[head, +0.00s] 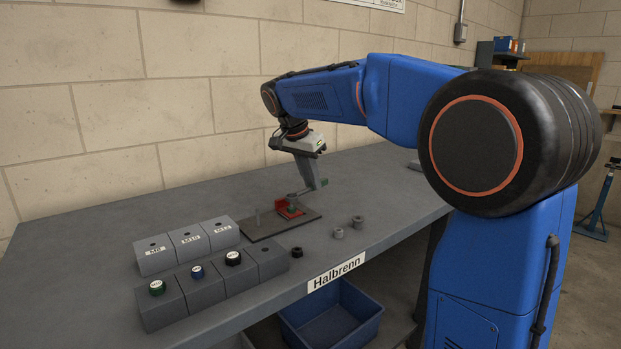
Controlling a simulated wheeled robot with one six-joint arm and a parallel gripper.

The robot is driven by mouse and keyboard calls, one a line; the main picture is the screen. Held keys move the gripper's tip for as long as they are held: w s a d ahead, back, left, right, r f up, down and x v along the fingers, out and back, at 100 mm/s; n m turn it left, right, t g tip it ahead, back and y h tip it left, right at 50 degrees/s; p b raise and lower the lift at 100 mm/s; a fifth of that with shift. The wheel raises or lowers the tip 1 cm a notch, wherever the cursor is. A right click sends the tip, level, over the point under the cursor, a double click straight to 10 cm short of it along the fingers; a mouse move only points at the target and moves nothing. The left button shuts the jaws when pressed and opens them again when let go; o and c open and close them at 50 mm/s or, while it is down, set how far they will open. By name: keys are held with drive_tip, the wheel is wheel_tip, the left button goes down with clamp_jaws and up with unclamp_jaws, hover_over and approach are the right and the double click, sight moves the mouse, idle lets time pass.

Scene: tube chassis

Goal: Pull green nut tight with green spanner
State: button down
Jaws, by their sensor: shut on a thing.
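My gripper (317,183) reaches down over the bench with its fingers shut on the spanner (324,182), which shows a small green part at the fingertips. The spanner's grey shank runs left and slightly down from the fingers, towards the red fixture (284,211). A small green nut (292,206) shows at the fixture, just under the spanner's left end. At this size I cannot tell whether the spanner's jaw is seated around the nut. The fixture stands on a dark base plate (268,231).
A grey upright pin (257,218) stands on the plate, left of the fixture. Loose nuts or collars (338,233) lie to the right and front. Labelled grey blocks (187,240) and dark blocks with coloured caps (203,283) fill the front left. A blue crate (332,323) sits below the bench.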

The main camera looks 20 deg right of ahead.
drive_tip(key=shift+f, duration=1.35)
idle(0.4)
drive_tip(key=c, duration=1.6)
unclamp_jaws()
drive_tip(key=shift+r, duration=0.1)
